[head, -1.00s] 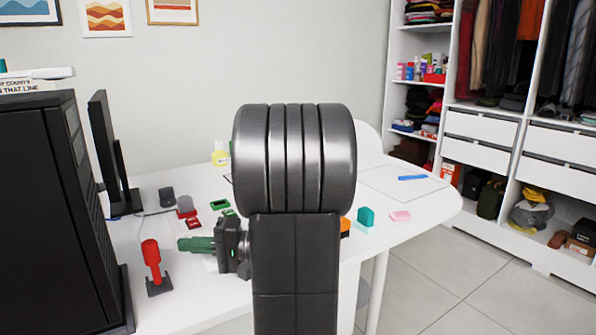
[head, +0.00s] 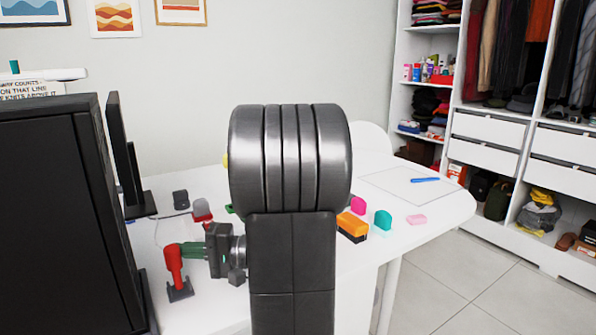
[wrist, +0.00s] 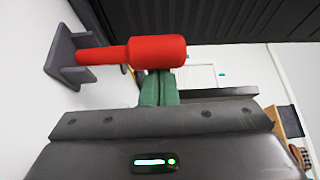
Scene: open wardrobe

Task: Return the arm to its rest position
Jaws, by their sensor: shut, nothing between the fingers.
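My gripper (head: 188,250) extends to the left from behind my arm in the head view, over the left part of the white table. Its green fingers (wrist: 160,88) are together in the wrist view, with nothing seen between them. A red-handled thing (head: 173,262) on a dark grey stand is at the fingertips in the head view. In the wrist view the red thing (wrist: 155,51) lies across the picture just beyond the fingertips. I cannot tell whether they touch. My arm's large grey joint hides the middle of the table.
A black computer tower (head: 60,220) and a monitor (head: 122,150) stand at the left. On the table (head: 400,225) are an orange block (head: 352,226), a teal block (head: 383,219), a pink block (head: 416,219) and a blue pen (head: 425,180). An open wardrobe (head: 490,125) stands at the right.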

